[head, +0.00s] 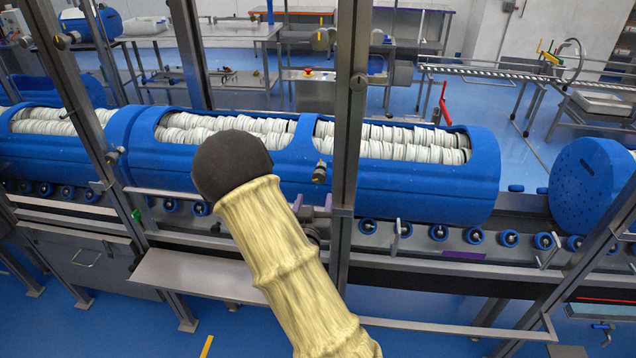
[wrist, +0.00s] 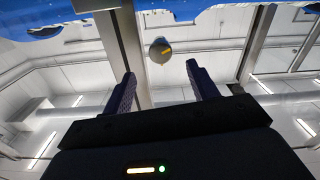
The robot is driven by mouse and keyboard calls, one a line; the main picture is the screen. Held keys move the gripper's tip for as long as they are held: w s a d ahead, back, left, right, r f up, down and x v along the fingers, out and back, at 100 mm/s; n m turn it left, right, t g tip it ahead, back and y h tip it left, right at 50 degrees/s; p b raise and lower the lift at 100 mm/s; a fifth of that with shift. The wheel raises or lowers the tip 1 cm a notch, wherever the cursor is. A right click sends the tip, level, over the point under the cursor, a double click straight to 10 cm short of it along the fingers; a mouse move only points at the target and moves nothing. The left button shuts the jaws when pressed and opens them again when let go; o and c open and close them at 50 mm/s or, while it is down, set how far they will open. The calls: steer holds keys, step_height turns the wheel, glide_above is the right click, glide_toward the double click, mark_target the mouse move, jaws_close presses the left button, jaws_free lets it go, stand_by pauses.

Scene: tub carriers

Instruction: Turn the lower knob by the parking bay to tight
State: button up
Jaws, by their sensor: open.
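The lower knob (head: 319,172) is a small dark grey knob beside the metal post, in front of the blue tub in the head view. In the wrist view the grey round knob (wrist: 158,52) carries a short yellow mark, slightly tilted. No tight marking is readable. My gripper (head: 313,205) shows its purple fingers just below the lower knob in the head view, partly hidden by my arm. In the wrist view my gripper (wrist: 160,72) is open and empty, with the knob ahead between the fingertips and not gripped.
The upright post (head: 345,150) stands right beside my gripper. Behind it, a long blue tub (head: 420,195) with white rolled contents lies on the roller conveyor (head: 475,236). A metal shelf (head: 185,275) runs low in front. Another blue drum (head: 590,190) is at right.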

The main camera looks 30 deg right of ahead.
mark_target(319, 180)
steer(key=p+x, duration=0.2)
steer(key=x, duration=0.5)
steer(key=shift+w+d, duration=0.25)
steer(key=shift+w, duration=0.05)
steer(key=shift+c, duration=0.2)
steer(key=c, duration=1)
